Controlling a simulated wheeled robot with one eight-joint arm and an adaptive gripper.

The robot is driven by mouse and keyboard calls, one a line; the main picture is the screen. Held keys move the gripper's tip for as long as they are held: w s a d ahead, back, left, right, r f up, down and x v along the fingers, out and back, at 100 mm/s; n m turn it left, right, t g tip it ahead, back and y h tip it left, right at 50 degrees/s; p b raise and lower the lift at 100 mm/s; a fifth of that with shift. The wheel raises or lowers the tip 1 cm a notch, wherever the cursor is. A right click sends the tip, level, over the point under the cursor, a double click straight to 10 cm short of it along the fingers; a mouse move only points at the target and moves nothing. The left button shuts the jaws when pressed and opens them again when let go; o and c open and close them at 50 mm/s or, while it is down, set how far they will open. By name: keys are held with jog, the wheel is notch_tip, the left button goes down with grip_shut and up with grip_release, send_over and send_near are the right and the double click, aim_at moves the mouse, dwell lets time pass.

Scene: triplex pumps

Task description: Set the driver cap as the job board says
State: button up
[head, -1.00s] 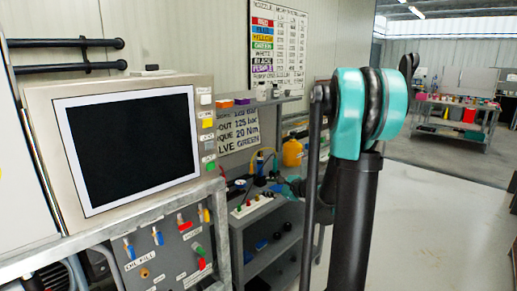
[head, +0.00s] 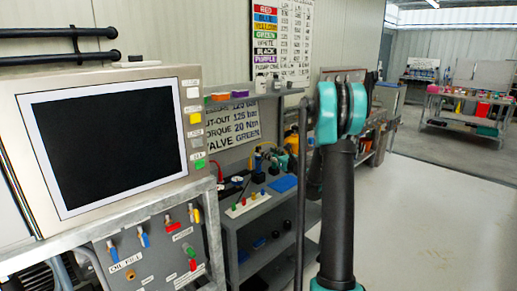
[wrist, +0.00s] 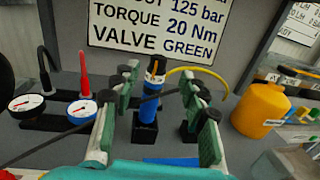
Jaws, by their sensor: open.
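The job board (wrist: 160,25) reads 125 bar, torque 20 Nm, valve green in the wrist view; it also shows on the wall in the head view (head: 232,124). A blue upright driver (wrist: 148,108) with a black and orange cap (wrist: 155,68) stands on the bench below the board. My gripper (wrist: 152,97) is open, with one finger to the left of the driver and one to the right in the picture. I cannot tell how far the driver is from the fingers.
Two round gauges (wrist: 85,111) with red and black leads stand at left. An orange bottle (wrist: 262,110) stands at right. A yellow hose curves behind the driver. In the head view, a dark-screened panel (head: 120,140) stands at left; the floor (head: 430,220) is clear at right.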

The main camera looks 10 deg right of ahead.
aim_at(260, 148)
jog(key=x, duration=0.8)
jog(key=shift+w+a, duration=0.25)
jog(key=shift+w, duration=0.05)
grip_shut()
